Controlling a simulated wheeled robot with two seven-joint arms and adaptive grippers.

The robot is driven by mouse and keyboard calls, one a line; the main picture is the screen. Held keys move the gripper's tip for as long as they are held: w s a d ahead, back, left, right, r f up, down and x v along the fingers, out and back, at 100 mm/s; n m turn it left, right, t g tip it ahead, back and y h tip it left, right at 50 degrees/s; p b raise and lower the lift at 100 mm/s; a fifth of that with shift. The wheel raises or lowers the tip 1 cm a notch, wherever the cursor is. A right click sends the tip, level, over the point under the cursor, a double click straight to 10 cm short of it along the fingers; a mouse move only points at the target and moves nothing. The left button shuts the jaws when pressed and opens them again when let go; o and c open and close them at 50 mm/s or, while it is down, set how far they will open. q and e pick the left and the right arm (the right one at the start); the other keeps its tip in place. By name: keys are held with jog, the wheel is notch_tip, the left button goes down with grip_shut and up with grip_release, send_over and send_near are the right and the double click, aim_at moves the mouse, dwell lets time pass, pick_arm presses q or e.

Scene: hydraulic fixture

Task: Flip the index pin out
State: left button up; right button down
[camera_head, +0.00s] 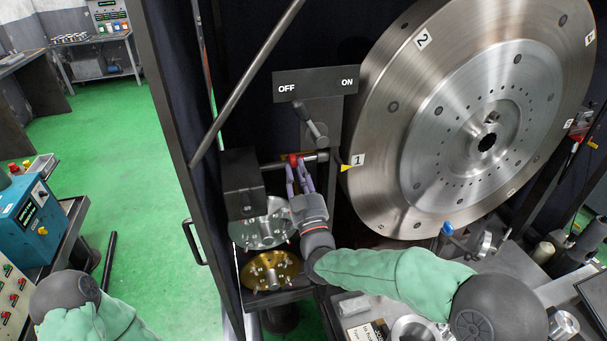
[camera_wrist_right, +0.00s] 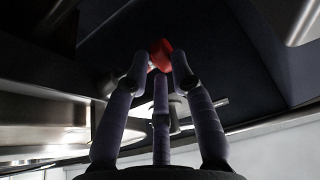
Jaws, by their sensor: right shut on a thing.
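The index pin (camera_head: 315,156) is a silver horizontal rod beside the rim of the big metal disc, level with the yellow pointer at label 1. Its red knob (camera_head: 293,160) shows at its left part. My right gripper (camera_head: 295,170) reaches up from below with its purple fingers shut on the red knob. In the right wrist view the red knob (camera_wrist_right: 160,54) sits between the fingertips; the rest of the pin is hard to make out there. My left arm shows at the lower left, but its gripper is out of view.
A lever (camera_head: 309,122) stands below the OFF/ON plate (camera_head: 315,82), just above the pin. The large disc (camera_head: 390,165) is close on the right. A dark block (camera_head: 243,185), a silver plate (camera_head: 262,232) and a brass plate (camera_head: 270,270) lie left and below. A diagonal bar (camera_head: 245,85) crosses above.

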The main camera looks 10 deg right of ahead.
jog(key=shift+a+f+y, duration=0.15)
jog(key=shift+a+y, duration=0.2)
jog(key=shift+y, duration=0.05)
jog(key=c, duration=1.3)
grip_release()
jog(key=shift+o, duration=0.3)
jog(key=shift+a, duration=0.15)
jog(key=shift+a, duration=0.1)
jog(key=v, duration=1.2)
jog(key=shift+r, duration=0.2)
